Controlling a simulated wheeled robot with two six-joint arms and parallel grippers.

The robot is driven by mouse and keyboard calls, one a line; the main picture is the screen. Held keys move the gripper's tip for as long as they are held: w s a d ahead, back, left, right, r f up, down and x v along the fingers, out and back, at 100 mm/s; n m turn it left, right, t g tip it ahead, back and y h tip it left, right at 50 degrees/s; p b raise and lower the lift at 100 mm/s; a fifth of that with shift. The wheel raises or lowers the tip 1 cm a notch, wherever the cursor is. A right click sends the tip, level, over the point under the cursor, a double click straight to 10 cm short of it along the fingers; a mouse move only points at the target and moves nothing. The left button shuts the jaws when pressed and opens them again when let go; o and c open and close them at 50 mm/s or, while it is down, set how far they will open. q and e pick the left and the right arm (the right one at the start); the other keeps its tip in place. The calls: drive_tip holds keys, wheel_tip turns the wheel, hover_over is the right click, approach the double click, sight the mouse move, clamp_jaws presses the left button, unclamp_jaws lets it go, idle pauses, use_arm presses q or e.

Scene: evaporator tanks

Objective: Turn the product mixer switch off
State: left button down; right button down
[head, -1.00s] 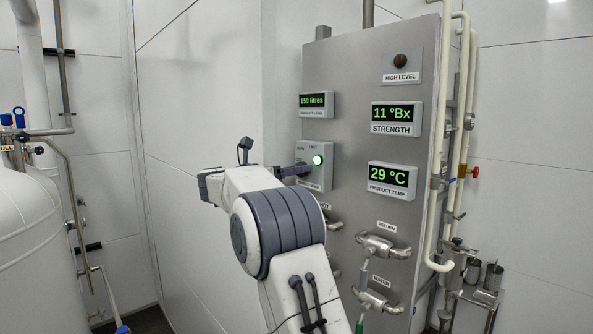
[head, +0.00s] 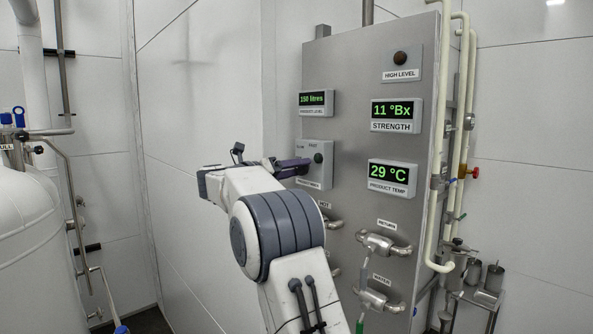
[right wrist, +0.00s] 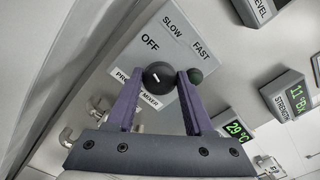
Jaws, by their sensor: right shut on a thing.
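The product mixer switch box (head: 315,153) is a grey box on the steel panel. In the right wrist view, its plate (right wrist: 165,45) reads SLOW, OFF and FAST. The round black knob (right wrist: 159,84) has a short white mark, slanted in that view. My right gripper (head: 300,166) reaches the box from the left; in the right wrist view, its purple fingers (right wrist: 161,76) are shut on the knob, one on each side. The box's green lamp (head: 318,158) is dark; it also shows in the right wrist view (right wrist: 196,75), beside the right finger. My left gripper is not in view.
Displays for product level (head: 313,100), strength (head: 396,113) and product temp (head: 392,175) sit around the box. Metal pipe handles (head: 382,245) stick out below. A white tank (head: 28,230) stands at the left; pale pipes run along the panel's right side.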

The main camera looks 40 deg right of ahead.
drive_tip(key=shift+n, duration=1.5)
drive_tip(key=shift+c, duration=1.5)
unclamp_jaws()
drive_tip(key=a+b, duration=0.4)
drive_tip(key=a, duration=0.6)
drive_tip(key=shift+s+a, duration=0.25)
drive_tip(key=shift+s, duration=0.1)
drive_tip(key=shift+n, duration=0.3)
